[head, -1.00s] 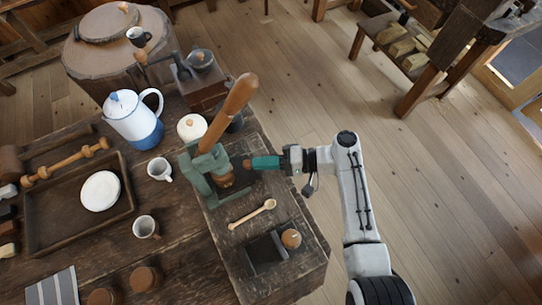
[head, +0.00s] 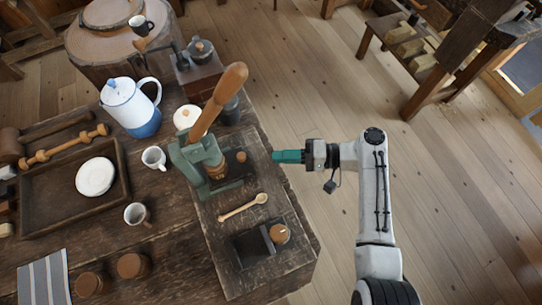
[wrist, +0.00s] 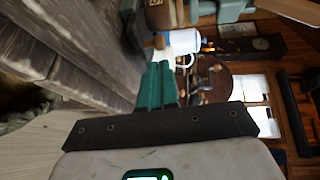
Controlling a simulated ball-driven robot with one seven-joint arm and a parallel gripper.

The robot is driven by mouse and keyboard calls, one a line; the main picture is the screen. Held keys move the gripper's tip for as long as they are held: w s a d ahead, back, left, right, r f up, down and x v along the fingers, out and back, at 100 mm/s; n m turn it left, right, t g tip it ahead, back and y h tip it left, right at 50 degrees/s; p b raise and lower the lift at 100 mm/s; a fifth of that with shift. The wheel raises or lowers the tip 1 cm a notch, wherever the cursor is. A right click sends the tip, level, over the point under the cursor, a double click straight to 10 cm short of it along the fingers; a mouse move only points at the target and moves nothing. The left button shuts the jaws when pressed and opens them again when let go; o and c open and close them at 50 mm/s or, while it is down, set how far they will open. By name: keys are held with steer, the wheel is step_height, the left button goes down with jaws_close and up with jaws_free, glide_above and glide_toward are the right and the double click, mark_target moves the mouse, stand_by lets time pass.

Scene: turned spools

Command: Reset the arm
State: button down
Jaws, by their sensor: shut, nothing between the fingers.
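My gripper (head: 277,156) has teal fingers, shut with nothing between them. In the head view it is just off the right edge of the wooden bench (head: 190,262), over or beside the floor side, apart from everything on the bench. My white arm reaches up from the lower right. In the wrist view the two teal fingers (wrist: 157,70) lie side by side, pointing towards a blurred white and blue pot (wrist: 183,42).
Nearest on the bench are a green press (head: 190,158) with a wooden lever, a wooden spoon (head: 243,207) and a dark block with a round wooden knob (head: 280,233). A blue and white pot (head: 130,108) stands further left. The floor (head: 455,190) on the right is clear.

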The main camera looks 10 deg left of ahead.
steer(key=d+r+b, duration=0.1)
steer(key=d, duration=0.5)
steer(key=shift+w+d, duration=0.35)
steer(key=shift+w, duration=0.1)
steer(key=s+d+f+t+h, duration=0.2)
steer(key=s+d+f+h, duration=0.7)
steer(key=s+d, duration=0.4)
steer(key=s+d+r+m+h, duration=0.1)
steer(key=s+d+r+h, duration=0.2)
steer(key=s+d, duration=0.2)
steer(key=s+d+r+m+t+h, duration=0.1)
steer(key=s+d+r+h, duration=0.2)
steer(key=s+d+h, duration=0.1)
steer(key=shift+s+d+r, duration=0.35)
steer(key=shift+s+d, duration=0.4)
steer(key=shift+s, duration=0.4)
